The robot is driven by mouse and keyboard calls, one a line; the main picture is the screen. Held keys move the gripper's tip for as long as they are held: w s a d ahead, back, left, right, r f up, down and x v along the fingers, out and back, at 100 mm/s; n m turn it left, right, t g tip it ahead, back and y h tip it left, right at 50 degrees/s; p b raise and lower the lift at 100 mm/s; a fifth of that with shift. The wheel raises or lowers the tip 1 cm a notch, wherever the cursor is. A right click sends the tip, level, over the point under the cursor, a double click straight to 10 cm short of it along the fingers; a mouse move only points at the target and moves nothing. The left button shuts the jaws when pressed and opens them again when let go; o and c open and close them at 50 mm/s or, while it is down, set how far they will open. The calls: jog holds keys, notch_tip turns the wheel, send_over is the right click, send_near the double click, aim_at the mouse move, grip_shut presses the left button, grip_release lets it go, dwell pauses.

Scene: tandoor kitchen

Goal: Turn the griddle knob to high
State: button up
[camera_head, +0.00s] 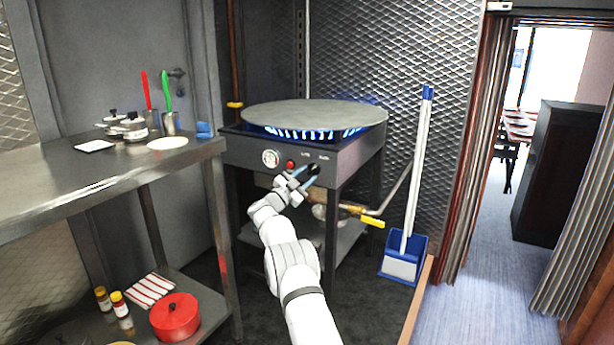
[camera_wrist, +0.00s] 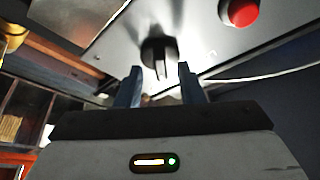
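The griddle (camera_head: 315,113) is a large round grey plate on a dark stand, with blue flames showing under it. Its front panel (camera_head: 240,154) carries a white dial (camera_head: 270,158), a red button (camera_head: 290,164) and a black knob (camera_head: 314,169). My gripper (camera_head: 303,176) is at the front panel, by the black knob. In the wrist view, the black knob (camera_wrist: 158,52) sits just beyond and between my two blue fingertips (camera_wrist: 160,72). The fingers are apart, with a gap between them. I cannot tell if they touch the knob. The red button (camera_wrist: 240,12) is at the upper right.
A steel counter (camera_head: 60,190) with pots and utensils stands on the left. A yellow-handled gas valve (camera_head: 372,221) and pipe are below the griddle. A blue dustpan (camera_head: 404,260) with a long handle stands to the right. The doorway at right is open.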

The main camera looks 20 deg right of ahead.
jog(key=p+v, duration=0.1)
jog(key=v, duration=0.6)
jog(key=shift+p, duration=0.3)
